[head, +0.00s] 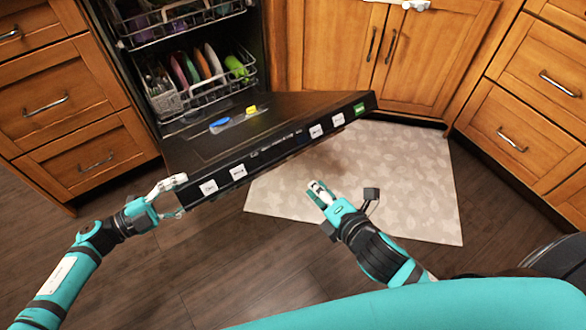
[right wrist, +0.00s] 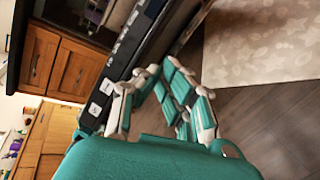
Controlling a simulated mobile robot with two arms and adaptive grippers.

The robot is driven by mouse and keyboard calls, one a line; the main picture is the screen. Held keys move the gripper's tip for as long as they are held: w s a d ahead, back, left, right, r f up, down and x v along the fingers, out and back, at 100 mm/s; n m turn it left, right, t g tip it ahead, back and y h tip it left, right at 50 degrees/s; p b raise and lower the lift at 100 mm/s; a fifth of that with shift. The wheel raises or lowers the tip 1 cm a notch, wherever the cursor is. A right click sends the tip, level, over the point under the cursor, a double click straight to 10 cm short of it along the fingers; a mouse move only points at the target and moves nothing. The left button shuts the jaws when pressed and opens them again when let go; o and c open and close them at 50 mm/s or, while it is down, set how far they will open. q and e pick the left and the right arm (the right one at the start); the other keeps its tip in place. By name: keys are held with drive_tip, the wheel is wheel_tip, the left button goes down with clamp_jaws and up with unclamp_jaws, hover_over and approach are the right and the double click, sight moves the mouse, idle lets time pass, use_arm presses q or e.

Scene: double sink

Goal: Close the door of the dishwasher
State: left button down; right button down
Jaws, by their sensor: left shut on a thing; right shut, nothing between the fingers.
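The dishwasher door (head: 265,143) is open, folded down toward me, with its dark control edge facing me above the floor. White labels and a green one sit on this edge. It also shows in the right wrist view (right wrist: 128,50). My left gripper (head: 170,194) is shut on the left corner of the door's edge. My right gripper (head: 320,190) is shut and empty, in front of the door's edge over the rug. Its fingers also show in the right wrist view (right wrist: 170,98). A dishwasher rack (head: 205,95) holding dishes is inside the open cavity.
Wooden drawers (head: 60,100) stand left of the dishwasher, and cabinet doors (head: 385,45) stand to its right. More drawers (head: 530,105) are at the far right. A pale patterned rug (head: 400,185) lies on the dark wood floor.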

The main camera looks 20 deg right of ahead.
use_arm(q)
drive_tip(key=shift+w+a, duration=0.1)
use_arm(e)
wheel_tip(320, 180, down, 4)
drive_tip(key=s+n+y, duration=0.1)
drive_tip(key=n, duration=1.4)
drive_tip(key=w+a, duration=0.2)
drive_tip(key=w, duration=0.8)
drive_tip(key=shift+w+a+f, duration=0.3)
drive_tip(key=shift+w+a, duration=0.1)
